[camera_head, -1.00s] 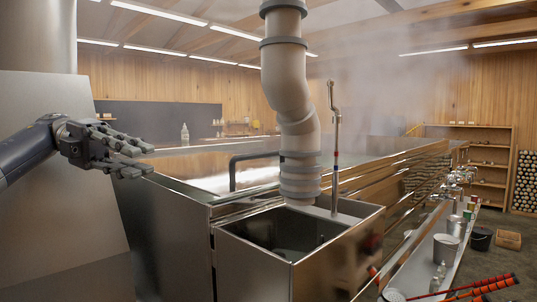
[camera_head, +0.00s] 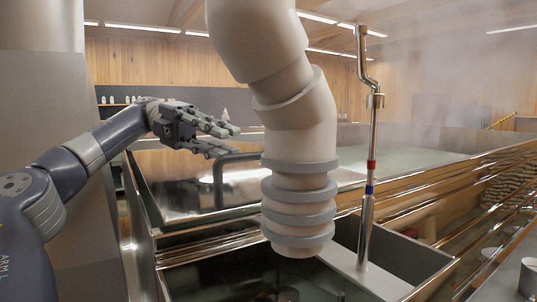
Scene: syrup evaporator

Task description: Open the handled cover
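The handled cover (camera_head: 182,203) is a shiny metal sheet on top of the evaporator, and it appears to lie shut. Its dark bar handle (camera_head: 218,183) stands up from it, left of the white pipe. My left gripper (camera_head: 231,142) is open and empty, its fingers pointing right. In the picture it sits just above the top of the handle, with a gap between them. The pipe hides the right part of the cover. My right gripper is out of view.
A thick white pipe (camera_head: 298,130) with grey rings comes down close to the right of the handle. A thin upright metal tube (camera_head: 367,215) stands further right. An open metal box (camera_head: 410,252) lies in front. A grey panel (camera_head: 45,120) is at the left.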

